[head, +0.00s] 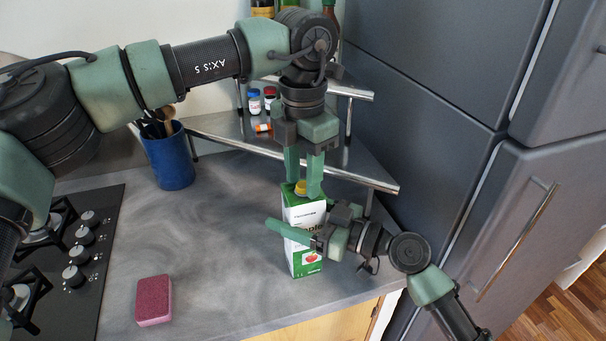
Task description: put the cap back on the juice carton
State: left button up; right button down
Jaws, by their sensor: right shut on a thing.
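The juice carton (307,215), white and green with an apple picture, stands upright on the grey counter near its front right corner. The yellow cap (301,187) is at the carton's top, on or right at the spout; whether it is seated I cannot tell. My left gripper (303,188) points down from above, its green fingers apart on either side of the cap. My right gripper (296,228) comes from the right and is shut on the carton's body. One finger crosses the carton's front; the other is hidden behind it.
A metal corner shelf (350,174) with small jars (254,101) and bottles stands behind. A blue utensil pot (170,164) is at the back left, a gas hob (72,262) at the left, a pink sponge (153,300) in front. Grey cabinets (440,90) wall off the right. The middle counter is clear.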

dwell(0.3)
pick_arm(q)
notch_tip(320, 180, up, 12)
dwell(0.5)
pick_arm(e)
grip_release()
